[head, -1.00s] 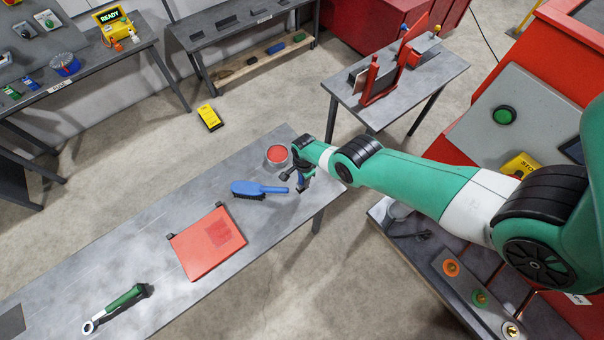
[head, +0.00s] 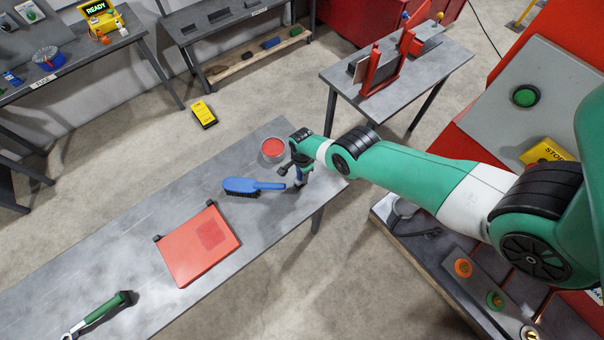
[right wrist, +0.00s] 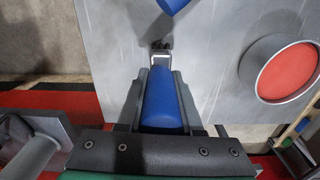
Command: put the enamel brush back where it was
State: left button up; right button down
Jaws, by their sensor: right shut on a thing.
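The enamel brush has a blue handle, a metal ferrule and a dark tip. In the right wrist view its handle (right wrist: 162,100) lies between the fingers of my right gripper (right wrist: 160,88), tip pointing away from the palm. In the head view my right gripper (head: 298,172) is shut on the brush (head: 299,181) over the far right end of the grey table (head: 120,245), tip downward. Whether the tip touches the table I cannot tell. An open tin of red enamel (head: 273,150) stands just left of the gripper; it also shows in the right wrist view (right wrist: 288,72). My left gripper is not in view.
A blue hand brush with black bristles (head: 250,187) lies close to the gripper on its left. A red flat case (head: 200,247) and a green-handled tool (head: 102,309) lie farther along the table. Bare tabletop lies between these things.

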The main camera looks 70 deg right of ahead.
jog(key=c, duration=0.6)
grip_release()
jog(key=shift+f, duration=0.1)
notch_tip(320, 180, up, 12)
jog(key=p, duration=1.2)
jog(key=shift+r, duration=0.25)
jog(key=shift+f, duration=0.1)
